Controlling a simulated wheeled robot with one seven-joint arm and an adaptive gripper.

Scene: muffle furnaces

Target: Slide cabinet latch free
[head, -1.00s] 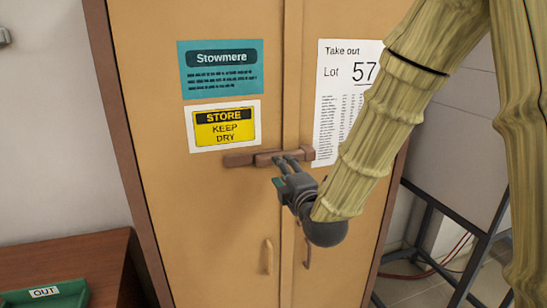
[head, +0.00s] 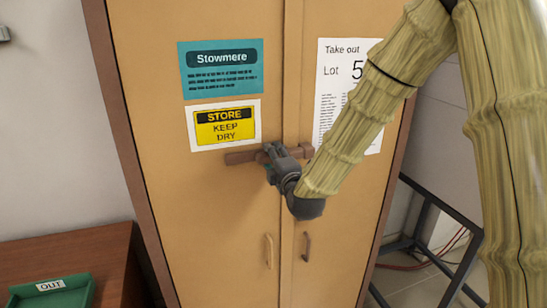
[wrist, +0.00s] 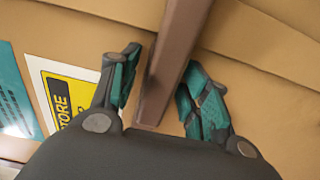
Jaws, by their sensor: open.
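The cabinet latch (head: 241,157) is a brown bar lying level across the two tan cabinet doors, over the seam between them. Its middle is hidden behind my gripper (head: 270,153) in the head view. In the wrist view the latch (wrist: 172,62) passes between the two teal fingers of my gripper (wrist: 162,68). One finger is on each side of the bar, with visible gaps, so the gripper is open around it and not clamped. Whether a finger touches the bar deeper down cannot be told.
The left door carries a teal Stowmere sign (head: 221,68) and a yellow STORE KEEP DRY sign (head: 225,126). Two door handles (head: 269,251) hang below the latch. A green OUT tray (head: 52,292) is on the brown table (head: 80,248) at lower left.

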